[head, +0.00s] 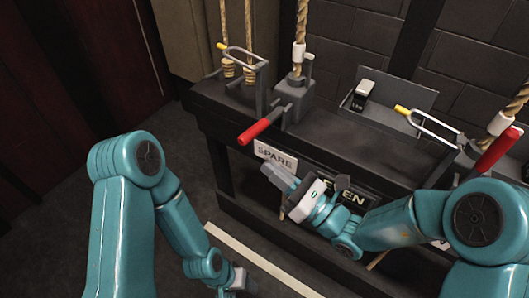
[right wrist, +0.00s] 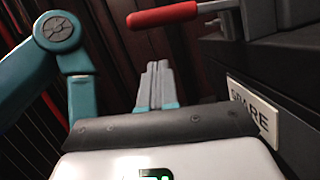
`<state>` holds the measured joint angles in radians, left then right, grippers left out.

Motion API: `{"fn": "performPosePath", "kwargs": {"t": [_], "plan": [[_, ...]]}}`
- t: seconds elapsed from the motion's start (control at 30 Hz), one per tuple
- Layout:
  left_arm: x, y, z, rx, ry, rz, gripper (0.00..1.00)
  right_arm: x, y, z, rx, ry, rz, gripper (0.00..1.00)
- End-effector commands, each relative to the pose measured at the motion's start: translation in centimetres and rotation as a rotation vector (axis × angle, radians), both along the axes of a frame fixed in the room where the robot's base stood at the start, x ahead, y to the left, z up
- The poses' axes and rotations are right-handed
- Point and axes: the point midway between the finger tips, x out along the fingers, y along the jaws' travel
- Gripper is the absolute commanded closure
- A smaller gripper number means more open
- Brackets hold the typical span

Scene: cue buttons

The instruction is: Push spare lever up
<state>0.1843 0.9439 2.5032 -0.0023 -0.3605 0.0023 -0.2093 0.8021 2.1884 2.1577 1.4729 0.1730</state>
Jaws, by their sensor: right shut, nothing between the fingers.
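The spare lever (head: 262,123) has a red grip and sticks out forward and slightly down from a grey bracket on the dark bench. A white SPARE label (head: 275,155) is on the bench front below it. My right gripper (head: 272,178) is shut and empty, below the lever grip and close to the label, not touching the lever. In the right wrist view the shut fingers (right wrist: 155,85) point up the picture, below the red lever (right wrist: 162,16), with the SPARE label (right wrist: 254,112) to the right. My left gripper (head: 240,281) is low in the head view; its fingers are not clear.
Another red-handled lever (head: 498,150) stands at the right end of the bench (head: 225,112). Ropes rise from the brackets, and yellow-tipped metal forks (head: 240,55) stand beside them. A small box with a switch (head: 362,90) sits at the back. Floor on the left is open.

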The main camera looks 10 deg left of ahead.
Motion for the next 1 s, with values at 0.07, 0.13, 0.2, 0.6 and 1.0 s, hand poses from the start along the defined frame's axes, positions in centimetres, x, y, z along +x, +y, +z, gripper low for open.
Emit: {"fn": "performPosePath", "kwargs": {"t": [0.07, 0.13, 0.2, 0.6, 1.0], "plan": [[0.1, 0.1, -0.4, 0.000, -0.001, 0.003, 0.43, 0.5, 1.4, 0.4, 0.002, -0.003, 0.004, 1.00], [0.1, 0.1, -0.5, 0.000, -0.001, 0.005, 0.43, 0.9, 1.7, 1.6, 0.001, -0.006, 0.001, 1.00], [0.2, 0.1, -0.6, 0.001, -0.002, 0.005, 0.43, 1.2, 2.0, 2.5, 0.001, -0.004, 0.000, 1.00], [0.2, 0.2, -0.7, 0.002, -0.004, 0.007, 0.43, 1.7, 2.6, 3.9, 0.000, 0.001, -0.001, 1.00], [0.1, 0.1, -0.3, 0.000, -0.002, 0.004, 0.43, 1.7, 2.2, 4.2, 0.004, 0.012, 0.000, 1.00]]}}
